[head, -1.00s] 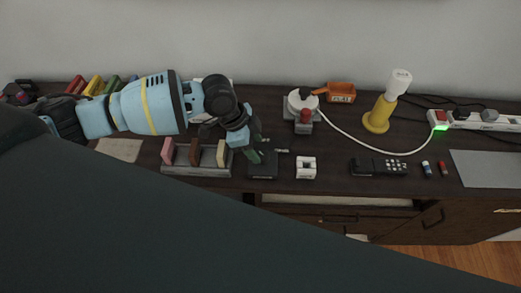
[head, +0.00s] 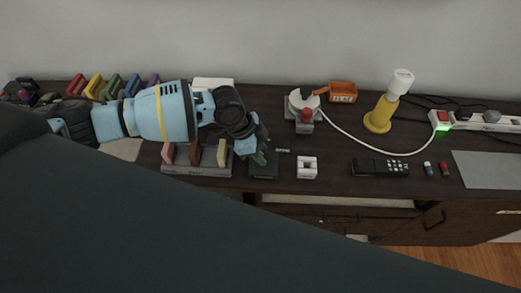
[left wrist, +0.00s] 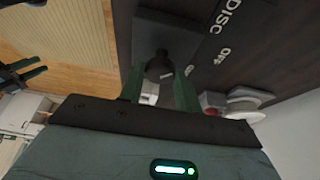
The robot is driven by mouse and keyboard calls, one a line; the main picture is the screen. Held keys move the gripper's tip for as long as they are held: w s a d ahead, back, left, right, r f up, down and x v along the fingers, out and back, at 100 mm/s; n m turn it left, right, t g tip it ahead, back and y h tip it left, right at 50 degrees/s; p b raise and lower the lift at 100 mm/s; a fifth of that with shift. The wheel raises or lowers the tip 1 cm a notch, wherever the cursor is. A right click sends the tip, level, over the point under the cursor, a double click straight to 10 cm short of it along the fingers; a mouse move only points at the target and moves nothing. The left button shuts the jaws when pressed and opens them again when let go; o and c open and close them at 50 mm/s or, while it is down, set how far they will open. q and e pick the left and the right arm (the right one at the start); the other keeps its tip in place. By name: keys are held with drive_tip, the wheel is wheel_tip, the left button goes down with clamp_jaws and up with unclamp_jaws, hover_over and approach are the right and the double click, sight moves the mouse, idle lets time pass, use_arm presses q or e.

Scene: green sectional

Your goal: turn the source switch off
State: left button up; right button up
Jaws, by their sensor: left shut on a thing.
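The source switch is a small dark box (head: 262,171) on the dark sideboard, with pale lettering beside it. In the left wrist view its grey body (left wrist: 160,35) carries a dark round knob (left wrist: 158,67), and the words DISC and OFF stand on the surface to the right. My left gripper (head: 264,157) reaches down over the box. In the left wrist view the green fingers of my left gripper (left wrist: 158,88) stand either side of the knob, shut on it. The knob's exact pointing is partly hidden. My right gripper (left wrist: 22,74) shows only partly at that view's left edge.
A grey holder with upright blocks (head: 196,170) stands just left of the box, and a white block (head: 307,168) just right. A black remote (head: 380,167), a yellow lamp (head: 379,118) and a power strip (head: 475,121) lie farther right. A large dark shape covers the lower left.

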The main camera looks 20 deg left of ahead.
use_arm(q)
drive_tip(key=shift+w+f+m+g+b, duration=0.1)
drive_tip(key=shift+m+g+b, duration=0.25)
drive_tip(key=shift+m, duration=0.25)
drive_tip(key=shift+m+g+b, duration=0.35)
drive_tip(key=shift+m+b, duration=0.2)
drive_tip(key=shift+m, duration=0.65)
drive_tip(key=m, duration=0.1)
drive_tip(key=m+g+b, duration=0.1)
drive_tip(key=m, duration=0.2)
drive_tip(key=shift+w+g+b, duration=0.25)
drive_tip(key=shift+g+b, duration=0.05)
drive_tip(key=shift+m, duration=0.6)
use_arm(e)
drive_tip(key=shift+g, duration=0.4)
drive_tip(key=f, duration=0.1)
drive_tip(key=s+f, duration=0.1)
drive_tip(key=f, duration=0.1)
drive_tip(key=s+f, duration=0.1)
drive_tip(key=shift+s+a+f, duration=0.2)
drive_tip(key=shift+s+f, duration=0.05)
drive_tip(key=shift+s, duration=0.25)
use_arm(q)
drive_tip(key=o, duration=1)
drive_tip(key=shift+c, duration=0.2)
use_arm(e)
drive_tip(key=shift+f, duration=0.1)
use_arm(q)
drive_tip(key=shift+r, duration=0.2)
